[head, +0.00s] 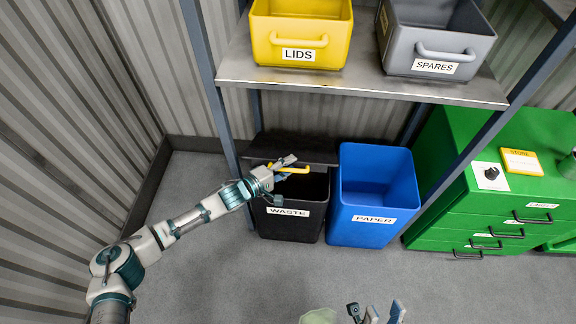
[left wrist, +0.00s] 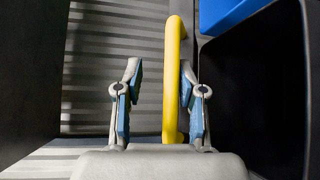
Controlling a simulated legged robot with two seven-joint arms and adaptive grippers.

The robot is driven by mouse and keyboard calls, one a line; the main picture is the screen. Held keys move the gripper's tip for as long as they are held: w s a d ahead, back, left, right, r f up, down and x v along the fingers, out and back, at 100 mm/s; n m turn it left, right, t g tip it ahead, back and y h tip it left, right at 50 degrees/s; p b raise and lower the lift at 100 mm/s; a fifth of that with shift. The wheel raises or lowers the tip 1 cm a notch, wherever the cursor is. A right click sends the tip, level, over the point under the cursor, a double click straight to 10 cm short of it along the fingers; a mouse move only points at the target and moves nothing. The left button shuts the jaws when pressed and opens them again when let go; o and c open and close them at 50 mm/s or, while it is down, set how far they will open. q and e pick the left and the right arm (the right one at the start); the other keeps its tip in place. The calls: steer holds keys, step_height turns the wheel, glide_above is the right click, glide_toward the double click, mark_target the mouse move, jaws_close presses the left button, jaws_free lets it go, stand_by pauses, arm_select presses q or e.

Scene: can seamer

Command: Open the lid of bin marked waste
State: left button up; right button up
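The black bin marked WASTE (head: 290,226) stands on the floor below the shelf, and its dark inside shows from above. A dark panel (head: 300,146) behind the handle may be the raised lid; I cannot tell for sure. My left gripper (head: 287,162) is at the handle. In the left wrist view the yellow handle (left wrist: 172,85) runs between the parted fingers of that gripper (left wrist: 158,85), close to the right finger, and it is not clamped. My right gripper (head: 376,312) shows only partly at the bottom edge.
The blue PAPER bin (head: 372,226) stands right beside the waste bin. Green drawers (head: 475,215) stand further right. The shelf above (head: 370,88) holds a yellow LIDS bin (head: 300,50) and a grey SPARES bin (head: 437,64).

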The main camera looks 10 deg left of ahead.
arm_select(q)
steer(key=shift+a, duration=0.1)
steer(key=v, duration=1.1)
steer(key=shift+s+a, duration=0.3)
